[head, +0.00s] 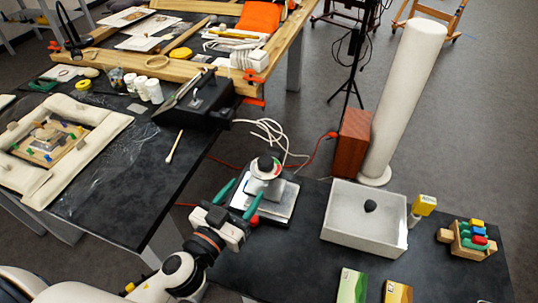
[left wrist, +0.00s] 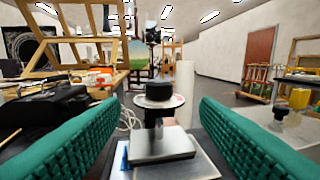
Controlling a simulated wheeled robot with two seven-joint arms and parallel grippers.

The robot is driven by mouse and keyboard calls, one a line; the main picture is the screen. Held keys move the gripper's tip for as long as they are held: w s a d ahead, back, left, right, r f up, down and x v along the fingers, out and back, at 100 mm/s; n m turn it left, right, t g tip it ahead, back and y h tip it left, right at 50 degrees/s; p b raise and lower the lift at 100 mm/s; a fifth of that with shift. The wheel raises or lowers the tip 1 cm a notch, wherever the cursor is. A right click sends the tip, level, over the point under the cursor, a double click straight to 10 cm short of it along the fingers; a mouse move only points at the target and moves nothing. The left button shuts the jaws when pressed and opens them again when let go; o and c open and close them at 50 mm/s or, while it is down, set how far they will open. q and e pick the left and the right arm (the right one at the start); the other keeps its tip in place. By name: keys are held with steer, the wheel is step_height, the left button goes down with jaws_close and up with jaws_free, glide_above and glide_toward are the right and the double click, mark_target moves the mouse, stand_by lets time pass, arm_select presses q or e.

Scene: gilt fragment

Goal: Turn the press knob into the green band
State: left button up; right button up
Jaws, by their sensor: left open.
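The press (head: 283,203) stands at the left end of the front dark table, on a metal base. Its black knob (head: 266,163) sits on top of a round white dial (head: 264,173) with a red mark. In the left wrist view the knob (left wrist: 160,89) and dial are straight ahead, above a metal plate (left wrist: 162,146). A green band is not clearly visible on the dial. My left gripper (head: 240,203) is open, its green fingers spread on the near side of the press. The knob shows between them, with clear gaps on both sides. My right gripper is out of view.
A white open tray (head: 340,238) with a small dark object (head: 370,206) stands right of the press. A wooden box (head: 351,143) and tall white column (head: 405,95) stand behind. White cables (head: 270,131) lie behind the press. Colored blocks (head: 468,239) sit far right.

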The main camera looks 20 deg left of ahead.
mark_target(262, 167)
arm_select(q)
steer(key=x, duration=0.1)
steer(key=p+x, duration=0.1)
steer(key=x, duration=0.1)
steer(key=p+x, duration=0.1)
steer(key=x, duration=0.1)
steer(key=shift+r, duration=0.4)
steer(key=x, duration=0.1)
steer(key=p+x, duration=0.1)
steer(key=x, duration=0.2)
steer(key=shift+w+f, duration=0.2)
steer(key=shift+f, duration=0.1)
steer(key=shift+w, duration=0.3)
steer(key=shift+w+d+f, duration=0.1)
steer(key=shift+w, duration=0.25)
steer(key=c, duration=1)
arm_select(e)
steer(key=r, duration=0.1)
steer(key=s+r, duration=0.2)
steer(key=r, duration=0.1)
